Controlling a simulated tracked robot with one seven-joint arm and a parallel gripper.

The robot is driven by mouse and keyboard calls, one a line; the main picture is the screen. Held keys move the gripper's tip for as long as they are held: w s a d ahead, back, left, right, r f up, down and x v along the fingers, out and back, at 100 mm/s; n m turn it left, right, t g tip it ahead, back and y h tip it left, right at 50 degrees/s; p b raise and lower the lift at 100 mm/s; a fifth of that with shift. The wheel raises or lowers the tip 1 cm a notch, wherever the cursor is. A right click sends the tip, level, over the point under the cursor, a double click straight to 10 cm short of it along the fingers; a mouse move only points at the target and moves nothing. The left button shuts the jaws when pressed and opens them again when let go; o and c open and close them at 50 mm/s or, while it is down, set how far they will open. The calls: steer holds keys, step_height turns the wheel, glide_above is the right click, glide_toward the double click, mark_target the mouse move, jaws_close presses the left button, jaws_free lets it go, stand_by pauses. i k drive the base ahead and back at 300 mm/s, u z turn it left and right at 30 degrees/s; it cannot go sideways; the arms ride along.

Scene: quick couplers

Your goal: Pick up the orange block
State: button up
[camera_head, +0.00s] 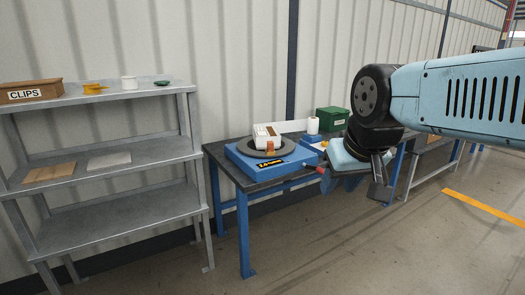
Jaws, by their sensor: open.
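A small orange block (270,151) sits on the round grey disc on top of a blue machine (245,163), in front of a white box (266,135). It is small in view and its exact shape is hard to tell. My gripper (379,184) hangs at the end of my light-blue arm, right of the machine and apart from the block. It is open, and I see nothing between its fingers.
The machine stands on a dark workbench (247,183) with blue legs. A grey shelf (110,154) on the left holds a "CLIPS" box (30,91) and small parts. Open floor lies in front.

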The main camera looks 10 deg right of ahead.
mark_target(270, 144)
steer(key=u, duration=1.2)
steer(key=i, duration=2.35)
steer(key=z, duration=1.85)
steer(key=i, duration=0.6)
steer(key=z, duration=0.05)
